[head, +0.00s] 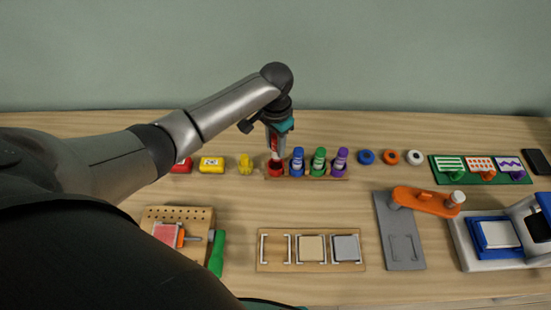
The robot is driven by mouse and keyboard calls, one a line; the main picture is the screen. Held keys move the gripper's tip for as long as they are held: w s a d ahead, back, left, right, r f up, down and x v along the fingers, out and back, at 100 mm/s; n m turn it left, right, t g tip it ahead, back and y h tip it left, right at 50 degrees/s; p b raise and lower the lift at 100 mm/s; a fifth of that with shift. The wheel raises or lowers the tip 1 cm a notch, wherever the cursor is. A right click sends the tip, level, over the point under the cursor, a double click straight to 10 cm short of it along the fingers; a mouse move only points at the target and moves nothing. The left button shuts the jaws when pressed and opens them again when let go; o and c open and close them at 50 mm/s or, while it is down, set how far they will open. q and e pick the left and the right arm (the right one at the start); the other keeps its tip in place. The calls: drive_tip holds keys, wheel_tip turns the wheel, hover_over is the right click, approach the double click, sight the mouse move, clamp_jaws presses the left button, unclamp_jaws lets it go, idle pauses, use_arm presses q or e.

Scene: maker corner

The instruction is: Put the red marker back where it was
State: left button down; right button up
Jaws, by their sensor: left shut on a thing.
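My left gripper (278,127) is shut on the red marker (274,146) and points down at the back of the table. The marker is upright, with its upper part hidden by the gripper. Its lower end is at the red spot (275,168) at the left end of the wooden marker rack (328,178). I cannot tell whether it is seated there or just above. Blue (297,162), green (319,162) and purple (340,161) markers stand upright in the rack to the right. My right gripper is not in view.
Left of the rack are a yellow figure-like piece (245,163), a yellow block (212,165) and a red block (183,165). Colored rings (391,157) lie to the right. In front are a pegboard (178,214) and a wooden tray (311,268). The table between rack and tray is clear.

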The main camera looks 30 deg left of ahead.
sight(276, 158)
use_arm(q)
drive_tip(key=shift+f+b, duration=0.65)
drive_tip(key=shift+f, duration=2.1)
drive_tip(key=shift+f, duration=0.1)
drive_tip(key=c, duration=0.6)
unclamp_jaws()
drive_tip(key=shift+f, duration=0.1)
wheel_tip(276, 158, up, 12)
drive_tip(key=p, duration=0.3)
drive_tip(key=shift+r, duration=0.25)
